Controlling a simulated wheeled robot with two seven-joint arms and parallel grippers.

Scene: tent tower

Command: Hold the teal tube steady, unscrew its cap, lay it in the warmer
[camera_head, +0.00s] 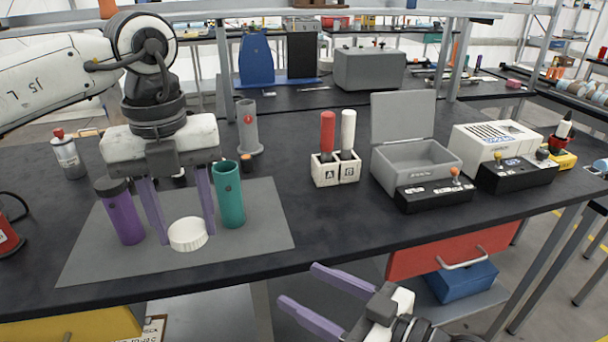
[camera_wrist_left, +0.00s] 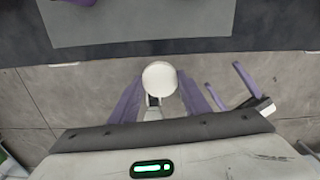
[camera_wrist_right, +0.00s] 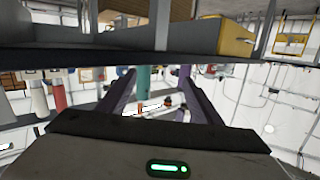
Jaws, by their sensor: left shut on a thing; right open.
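The teal tube (camera_head: 230,197) stands upright on the grey mat (camera_head: 265,228), its top open and bare; it also shows upside down in the right wrist view (camera_wrist_right: 143,84). My left gripper (camera_head: 187,233) is shut on a white ridged cap (camera_head: 188,235), seen between its fingertips in the left wrist view (camera_wrist_left: 159,78). The cap is held in the air, apart from the tube, in front of the table edge. My right gripper (camera_head: 298,285) is open and empty, in front of and below the table edge. A grey box with its lid raised (camera_head: 415,158), possibly the warmer, stands at right.
A capped purple tube (camera_head: 122,212) stands left on the mat. A grey cylinder (camera_head: 249,130) is behind the teal tube. A white A/B holder (camera_head: 336,169) carries a red and a white tube. The table between mat and holder is clear.

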